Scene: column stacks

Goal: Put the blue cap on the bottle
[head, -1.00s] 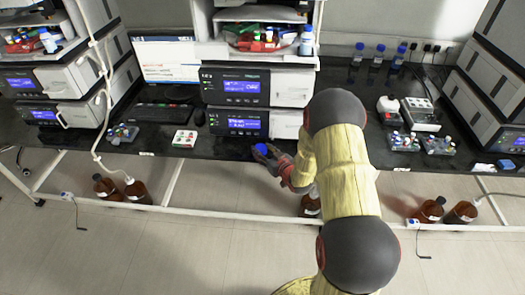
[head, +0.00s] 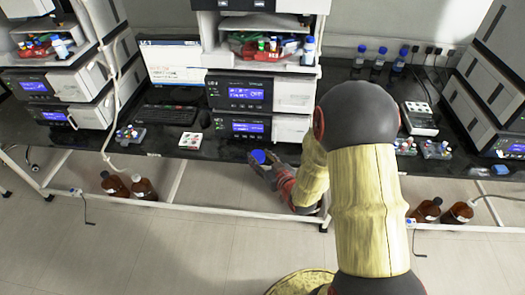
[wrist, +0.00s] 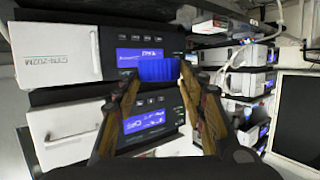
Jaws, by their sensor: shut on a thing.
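My gripper (head: 260,165) is at the front edge of the bench, below the middle instrument stack. It is shut on the blue cap (head: 258,156). In the wrist view the ribbed blue cap (wrist: 158,70) is held between the two fingertips (wrist: 159,82), in front of the instrument displays. Brown bottles stand on the floor under the bench, a pair at the left (head: 143,188) and a pair at the right (head: 457,213). Small blue-capped bottles (head: 379,62) stand at the back right of the bench. I cannot tell which bottle is the capless one.
The black bench (head: 345,92) carries the middle instrument stack (head: 239,92), a keyboard (head: 167,114), a white tray (head: 190,141) and small vial racks (head: 130,136). A white frame rail runs below its front edge. The floor in front is open. My arm hides part of the bench.

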